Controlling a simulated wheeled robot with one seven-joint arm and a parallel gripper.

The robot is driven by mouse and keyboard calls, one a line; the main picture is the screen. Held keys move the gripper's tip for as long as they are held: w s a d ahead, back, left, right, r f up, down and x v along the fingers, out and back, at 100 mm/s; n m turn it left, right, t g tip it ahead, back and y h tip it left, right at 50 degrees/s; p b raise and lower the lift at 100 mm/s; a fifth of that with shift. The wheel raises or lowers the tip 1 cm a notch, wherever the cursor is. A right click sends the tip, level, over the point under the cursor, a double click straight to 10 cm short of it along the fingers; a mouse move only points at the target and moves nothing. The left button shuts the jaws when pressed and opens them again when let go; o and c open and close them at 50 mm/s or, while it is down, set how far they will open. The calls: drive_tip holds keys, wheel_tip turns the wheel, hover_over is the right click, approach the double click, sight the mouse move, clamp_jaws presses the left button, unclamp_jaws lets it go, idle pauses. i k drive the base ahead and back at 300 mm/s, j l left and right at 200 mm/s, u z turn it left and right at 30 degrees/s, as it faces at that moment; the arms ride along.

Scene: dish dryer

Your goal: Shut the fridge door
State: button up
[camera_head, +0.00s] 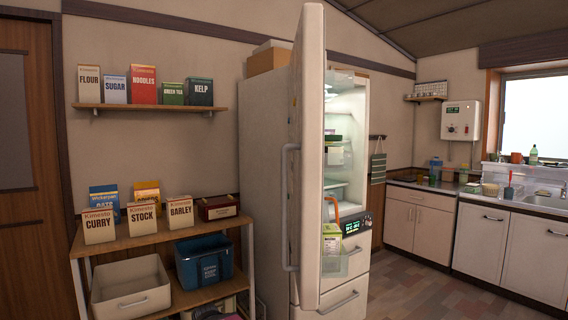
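The fridge (265,170) stands in the middle of the camera_head view, cream white. Its tall upper door (312,160) is swung wide open toward me and shows nearly edge-on. A long bar handle (290,205) is on the door's left-hand face. To the right of the door, the lit interior (347,130) shows shelves with some items. A door bin (338,262) with a green and white carton sticks out from the door's inner side. My gripper is not in view.
A wooden shelf unit (150,238) with boxes and bins stands close to the fridge's left. A wall shelf (150,106) is above it. Kitchen counters (480,235) and a sink are at the right. The tiled floor (415,290) at the lower right is clear.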

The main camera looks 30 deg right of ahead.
sight(307, 95)
drive_tip(key=i+j+z, duration=0.1)
drive_tip(key=z, duration=0.35)
drive_tip(key=i+j+z, duration=0.1)
drive_tip(key=z, duration=0.35)
drive_tip(key=i+j+z, duration=0.1)
drive_tip(key=z, duration=0.35)
drive_tip(key=k+j+u, duration=0.1)
drive_tip(key=k, duration=0.3)
drive_tip(key=k+j+u, duration=0.1)
drive_tip(key=k+j, duration=0.25)
